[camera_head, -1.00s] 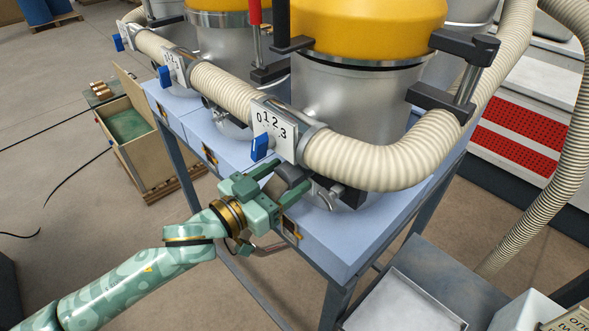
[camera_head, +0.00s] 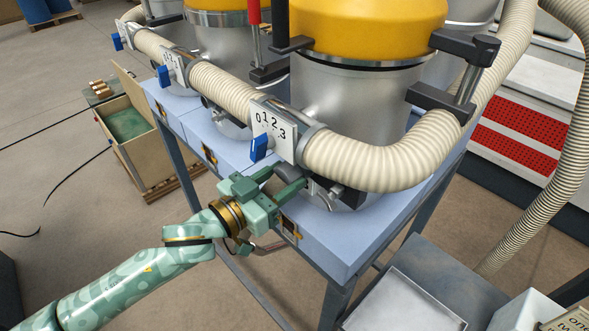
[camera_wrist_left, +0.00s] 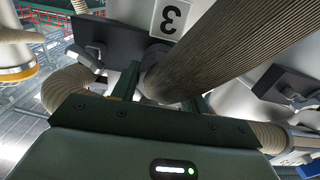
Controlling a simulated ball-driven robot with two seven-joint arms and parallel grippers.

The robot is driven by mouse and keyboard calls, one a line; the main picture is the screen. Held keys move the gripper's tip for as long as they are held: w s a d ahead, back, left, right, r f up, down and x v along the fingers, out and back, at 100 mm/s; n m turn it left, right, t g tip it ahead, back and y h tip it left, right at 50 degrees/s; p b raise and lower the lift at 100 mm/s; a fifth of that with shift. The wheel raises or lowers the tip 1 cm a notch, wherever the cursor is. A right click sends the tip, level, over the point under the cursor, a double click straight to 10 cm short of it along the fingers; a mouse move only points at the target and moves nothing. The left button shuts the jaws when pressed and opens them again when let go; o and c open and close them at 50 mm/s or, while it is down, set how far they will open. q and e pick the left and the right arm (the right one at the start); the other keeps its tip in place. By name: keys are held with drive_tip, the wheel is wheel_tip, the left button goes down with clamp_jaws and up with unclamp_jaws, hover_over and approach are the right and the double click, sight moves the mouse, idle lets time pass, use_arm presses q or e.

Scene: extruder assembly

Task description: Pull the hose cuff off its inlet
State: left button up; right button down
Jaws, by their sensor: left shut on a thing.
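The dark grey hose cuff (camera_head: 286,173) is at the front of the nearest steel hopper (camera_head: 345,110), below the white 0-1-2-3 dial plate (camera_head: 274,129). My left gripper (camera_head: 290,178) has its two green fingers around the cuff and is shut on it. In the left wrist view the grey cuff (camera_wrist_left: 158,82) shows between the fingers. The fingers hide part of it, and I cannot tell how far it sits on its inlet. My right gripper is not in view.
A thick cream ribbed hose (camera_head: 375,165) curves just above my gripper. A blue lever (camera_head: 260,147) hangs from the dial plate close by. The blue bench top (camera_head: 345,240) is bare at its front corner. A wooden box (camera_head: 130,125) stands at the left.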

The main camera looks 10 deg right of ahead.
use_arm(q)
drive_tip(key=shift+s+a, duration=0.15)
drive_tip(key=shift+a, duration=0.1)
drive_tip(key=shift+p+v, duration=0.7)
drive_tip(key=shift+v, duration=0.75)
drive_tip(key=p+v, duration=0.1)
drive_tip(key=v, duration=0.4)
